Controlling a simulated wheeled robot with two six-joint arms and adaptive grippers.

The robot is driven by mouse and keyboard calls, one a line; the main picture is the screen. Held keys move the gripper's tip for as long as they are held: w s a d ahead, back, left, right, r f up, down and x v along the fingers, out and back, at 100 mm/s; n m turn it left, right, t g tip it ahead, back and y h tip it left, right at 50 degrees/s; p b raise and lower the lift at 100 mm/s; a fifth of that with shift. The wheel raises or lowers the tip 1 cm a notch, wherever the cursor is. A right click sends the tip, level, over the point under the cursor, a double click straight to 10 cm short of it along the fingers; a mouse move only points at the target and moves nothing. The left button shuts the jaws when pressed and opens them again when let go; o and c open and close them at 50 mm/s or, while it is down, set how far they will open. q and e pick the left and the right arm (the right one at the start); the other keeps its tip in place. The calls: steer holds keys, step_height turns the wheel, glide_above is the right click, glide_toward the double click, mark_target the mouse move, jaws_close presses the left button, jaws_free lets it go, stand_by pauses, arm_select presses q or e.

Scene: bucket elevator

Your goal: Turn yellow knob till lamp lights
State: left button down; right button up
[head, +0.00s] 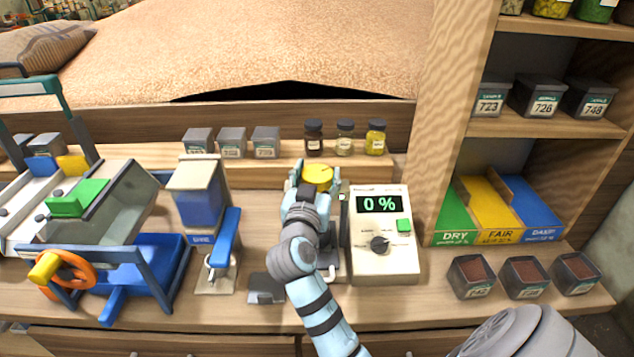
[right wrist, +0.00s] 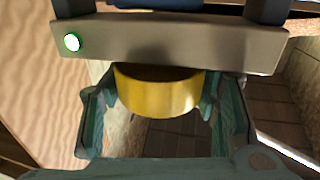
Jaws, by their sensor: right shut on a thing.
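The yellow knob (head: 318,175) is at the middle of the bench in the head view, left of the meter. It is a round yellow cap, and its curved side (right wrist: 158,92) fills the middle of the right wrist view. My right gripper (head: 316,181) is shut on the knob, with teal fingers on both sides of it in the right wrist view (right wrist: 160,98). A small round lamp (right wrist: 72,42) on the grey metal bar shows bright white with a green rim and looks lit. My left gripper is not in view.
A meter (head: 384,245) reading 0 % stands just right of my right arm. A blue-handled device (head: 222,245) and a blue frame with an orange wheel (head: 68,270) stand to the left. Three jars (head: 345,140) stand behind the knob. Three dark sample boxes (head: 525,277) sit at right.

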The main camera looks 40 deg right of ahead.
mark_target(317, 173)
stand_by(0.4)
steer(key=o, duration=1.2)
step_height(317, 173, up, 10)
steer(key=shift+a, duration=0.1)
